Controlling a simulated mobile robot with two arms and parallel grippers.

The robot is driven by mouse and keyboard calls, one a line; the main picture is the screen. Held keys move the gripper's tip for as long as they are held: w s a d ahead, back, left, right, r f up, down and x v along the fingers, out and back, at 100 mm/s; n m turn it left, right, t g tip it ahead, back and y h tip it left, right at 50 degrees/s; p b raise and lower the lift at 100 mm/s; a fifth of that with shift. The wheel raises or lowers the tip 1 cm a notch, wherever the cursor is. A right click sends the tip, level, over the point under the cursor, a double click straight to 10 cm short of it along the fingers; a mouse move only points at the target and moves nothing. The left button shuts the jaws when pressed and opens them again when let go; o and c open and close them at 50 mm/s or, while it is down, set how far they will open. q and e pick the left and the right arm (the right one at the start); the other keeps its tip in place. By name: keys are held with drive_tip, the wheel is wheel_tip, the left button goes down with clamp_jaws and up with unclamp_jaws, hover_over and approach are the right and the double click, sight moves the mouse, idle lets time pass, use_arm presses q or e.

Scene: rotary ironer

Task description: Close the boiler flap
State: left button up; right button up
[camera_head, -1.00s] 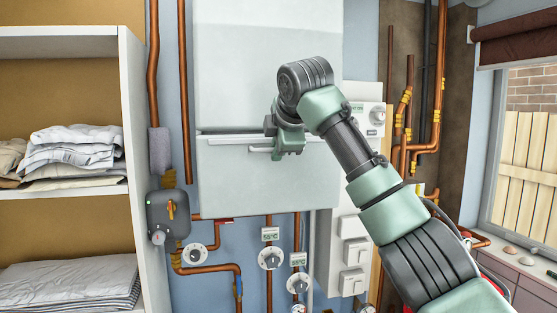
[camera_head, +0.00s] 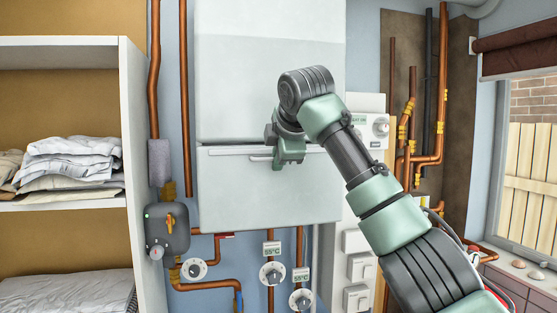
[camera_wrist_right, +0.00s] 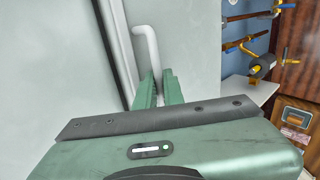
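The boiler flap (camera_head: 270,195) is the pale lower front panel of the white boiler (camera_head: 268,70). In the head view it looks about flush with the upper panel, with a thin seam between them. A pale bar handle (camera_head: 228,150) runs along its upper part and also shows in the wrist view (camera_wrist_right: 147,42). My right gripper (camera_head: 288,160) is at the right part of this handle. In the wrist view its green fingers (camera_wrist_right: 159,88) stand close together with the handle running between them. The arm hides the handle's right end. My left gripper is not in view.
Copper pipes with dials (camera_head: 271,273) hang below the boiler. A white control box (camera_head: 368,127) is on its right. A shelf with folded laundry (camera_head: 70,158) stands at the left and a window (camera_head: 530,160) at the right.

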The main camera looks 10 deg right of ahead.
drive_tip(key=shift+s+r+b, duration=0.25)
drive_tip(key=shift+r+b, duration=0.05)
drive_tip(key=shift+b, duration=0.05)
drive_tip(key=b+v, duration=0.2)
drive_tip(key=v, duration=0.5)
drive_tip(key=shift+b, duration=0.4)
drive_tip(key=shift+f, duration=0.1)
drive_tip(key=shift+s, duration=0.15)
